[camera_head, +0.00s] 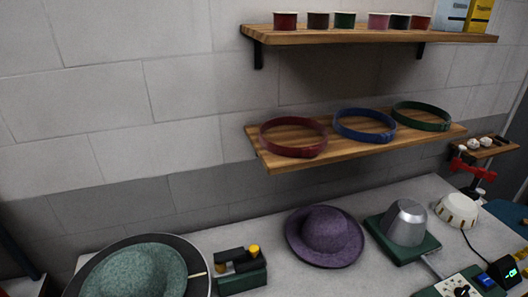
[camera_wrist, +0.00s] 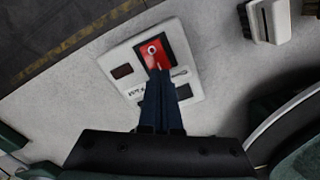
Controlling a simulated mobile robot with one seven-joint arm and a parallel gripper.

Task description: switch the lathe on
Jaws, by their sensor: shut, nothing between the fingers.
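A white control box (camera_wrist: 187,60) lies below the wrist camera. The fingertips are at the lower edge of the red plate, just short of the switch in the picture. I cannot tell whether they touch. The fingers hide part of the box. I cannot make out the lathe for certain in either view.
The bench (camera_head: 390,284) holds a purple hat (camera_head: 325,236), a green hat (camera_head: 140,272), a small green device (camera_head: 240,282) and a grey block on a green base (camera_head: 405,222). Two shelves hang above, one with hat bands (camera_head: 364,126).

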